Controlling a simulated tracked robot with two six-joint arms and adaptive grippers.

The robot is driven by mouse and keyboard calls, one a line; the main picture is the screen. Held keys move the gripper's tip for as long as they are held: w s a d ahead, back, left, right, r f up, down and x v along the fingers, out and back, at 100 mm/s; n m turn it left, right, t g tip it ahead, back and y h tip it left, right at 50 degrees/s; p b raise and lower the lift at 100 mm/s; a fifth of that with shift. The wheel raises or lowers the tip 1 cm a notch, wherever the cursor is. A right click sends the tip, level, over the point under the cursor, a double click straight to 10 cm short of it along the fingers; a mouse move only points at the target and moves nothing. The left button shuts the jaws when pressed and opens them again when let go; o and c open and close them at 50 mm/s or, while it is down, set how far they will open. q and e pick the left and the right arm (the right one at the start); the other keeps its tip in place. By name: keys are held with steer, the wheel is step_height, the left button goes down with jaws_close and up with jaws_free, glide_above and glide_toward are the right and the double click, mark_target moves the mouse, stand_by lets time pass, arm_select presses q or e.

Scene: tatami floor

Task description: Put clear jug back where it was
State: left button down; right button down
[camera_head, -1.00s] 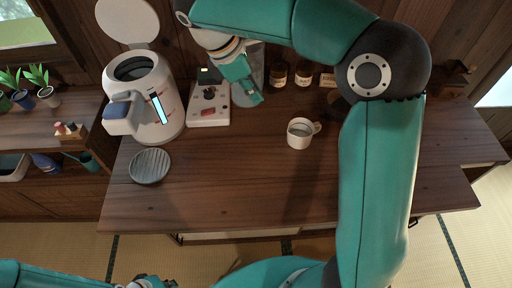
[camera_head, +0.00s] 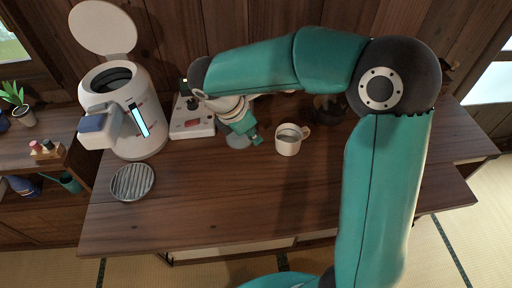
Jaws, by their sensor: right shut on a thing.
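My right gripper (camera_head: 247,130) is over the wooden counter, between the white device with a red label and the white mug. It is shut on the clear jug (camera_head: 236,142). Only a small greyish, see-through part of the jug shows below the gripper; the gripper and wrist hide the rest. I cannot tell whether the jug touches the counter. My left gripper is not in view.
A white mug (camera_head: 288,140) stands close right of my right gripper. The white device (camera_head: 192,122) and a tall white dispenser with open lid (camera_head: 140,142) stand left. A round grey grille (camera_head: 132,182) lies in front. The counter's front middle (camera_head: 230,205) is clear.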

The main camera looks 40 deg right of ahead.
steer(key=shift+f, duration=2.75)
steer(key=c, duration=1.8)
jaws_free()
steer(key=shift+f, duration=0.1)
steer(key=o, duration=0.5)
steer(key=shift+r, duration=0.2)
steer(key=v, duration=1.2)
steer(key=shift+p, duration=0.3)
